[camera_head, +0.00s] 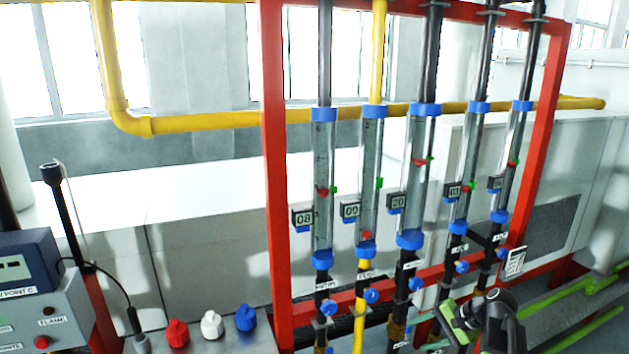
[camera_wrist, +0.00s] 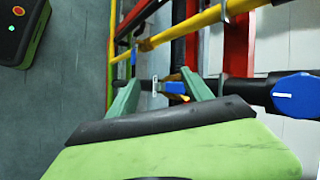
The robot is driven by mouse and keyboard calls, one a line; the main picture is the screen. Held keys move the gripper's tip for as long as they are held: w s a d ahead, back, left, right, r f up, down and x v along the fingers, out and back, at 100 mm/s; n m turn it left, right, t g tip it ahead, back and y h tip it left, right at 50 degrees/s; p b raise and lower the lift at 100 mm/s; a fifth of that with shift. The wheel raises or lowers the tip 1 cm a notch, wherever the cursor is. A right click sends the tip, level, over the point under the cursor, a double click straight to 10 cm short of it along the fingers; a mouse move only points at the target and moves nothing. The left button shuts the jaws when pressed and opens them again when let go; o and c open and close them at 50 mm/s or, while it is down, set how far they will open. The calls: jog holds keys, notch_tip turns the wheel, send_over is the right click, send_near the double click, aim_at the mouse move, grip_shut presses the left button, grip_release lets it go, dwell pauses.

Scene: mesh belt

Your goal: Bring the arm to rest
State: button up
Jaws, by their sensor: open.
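My gripper (camera_wrist: 158,80) is open in the wrist view, its two green fingers spread apart. A blue valve handle (camera_wrist: 176,88) shows between and beyond the fingertips; I cannot tell whether they touch it. My arm, black and green, reaches in there from the bottom edge. I see nothing held in the fingers.
A red frame (camera_head: 275,180) carries several glass flowmeter tubes with blue valve knobs (camera_head: 372,296) below. A control box (camera_head: 40,290) stands at left. In the wrist view a black pipe with a blue fitting (camera_wrist: 297,96) lies right of my fingers; yellow and red pipes run above.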

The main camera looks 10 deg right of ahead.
jog(key=s+a+f+n+g+h+b, duration=0.2)
jog(key=a+f+n, duration=0.3)
jog(key=a, duration=0.5)
jog(key=s+a+f+n+g+h+b, duration=0.1)
jog(key=s+a+f+n+g+h, duration=0.2)
jog(key=a, duration=0.8)
notch_tip(320, 180, down, 3)
jog(key=shift+s+a+f+n+h+b, duration=0.1)
jog(key=shift+s+a+n+h+b, duration=0.25)
jog(key=shift+n+h, duration=0.7)
jog(key=shift+s, duration=0.15)
